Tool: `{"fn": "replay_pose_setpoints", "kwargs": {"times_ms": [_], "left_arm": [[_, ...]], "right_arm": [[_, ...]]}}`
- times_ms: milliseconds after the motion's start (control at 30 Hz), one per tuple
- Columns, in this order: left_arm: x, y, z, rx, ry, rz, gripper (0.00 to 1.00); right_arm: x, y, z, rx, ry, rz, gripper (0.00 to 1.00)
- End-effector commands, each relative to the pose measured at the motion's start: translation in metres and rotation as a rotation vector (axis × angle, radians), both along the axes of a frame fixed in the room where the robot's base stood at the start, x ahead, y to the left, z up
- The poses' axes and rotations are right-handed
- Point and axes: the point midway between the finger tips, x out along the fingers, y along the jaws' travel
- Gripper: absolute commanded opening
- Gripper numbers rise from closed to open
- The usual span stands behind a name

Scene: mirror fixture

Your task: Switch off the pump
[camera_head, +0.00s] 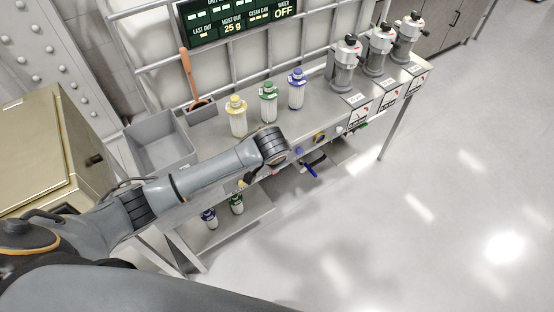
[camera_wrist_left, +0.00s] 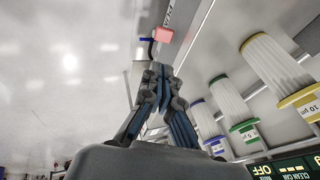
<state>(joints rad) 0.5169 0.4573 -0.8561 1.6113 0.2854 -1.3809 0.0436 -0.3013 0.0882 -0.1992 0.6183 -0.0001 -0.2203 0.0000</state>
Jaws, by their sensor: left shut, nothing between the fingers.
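In the left wrist view my left gripper (camera_wrist_left: 158,72) is shut and empty. Just beyond its fingertips are a pink-red block (camera_wrist_left: 164,35) and a small dark blue bar (camera_wrist_left: 148,43); I cannot tell if they touch. On the table's front edge the head view shows a yellow-orange control (camera_head: 320,137) and a blue-handled lever (camera_head: 314,168). Which one is the pump switch is not clear. My right gripper is not in view.
On the steel table (camera_head: 222,130) stand yellow- (camera_head: 237,116), green- (camera_head: 268,102) and blue-capped (camera_head: 296,89) canisters. A grey bin (camera_head: 160,146) is left, grey machines (camera_head: 345,66) are right. A board (camera_head: 238,22) reads "OFF" at right. The floor (camera_head: 440,220) in front is clear.

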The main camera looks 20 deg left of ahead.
Motion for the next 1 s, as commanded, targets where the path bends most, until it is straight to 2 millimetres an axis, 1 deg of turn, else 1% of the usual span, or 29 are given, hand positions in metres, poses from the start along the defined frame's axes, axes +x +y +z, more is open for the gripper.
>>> {"fn": "replay_pose_setpoints", "kwargs": {"times_ms": [100, 300, 833, 867, 933, 967, 1000], "left_arm": [[-0.009, -0.004, 0.014, -0.001, -0.002, -0.002, 0.00], [-0.017, -0.007, 0.024, 0.001, 0.001, -0.001, 0.00], [-0.017, -0.007, 0.025, 0.001, 0.001, 0.000, 0.00], [-0.017, -0.007, 0.024, -0.001, 0.001, 0.001, 0.00], [-0.017, -0.007, 0.016, -0.010, 0.007, 0.009, 0.00], [-0.018, -0.006, 0.009, -0.019, 0.011, 0.017, 0.00], [-0.018, -0.005, -0.005, -0.035, 0.018, 0.032, 0.00]], "right_arm": [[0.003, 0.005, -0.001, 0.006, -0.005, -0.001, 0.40], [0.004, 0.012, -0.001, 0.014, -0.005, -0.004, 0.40], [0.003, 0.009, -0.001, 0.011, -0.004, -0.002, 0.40], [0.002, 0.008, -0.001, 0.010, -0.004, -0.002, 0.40], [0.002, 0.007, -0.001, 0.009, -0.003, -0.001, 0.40], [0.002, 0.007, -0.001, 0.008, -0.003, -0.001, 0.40], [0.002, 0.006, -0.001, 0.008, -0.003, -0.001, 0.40]]}}
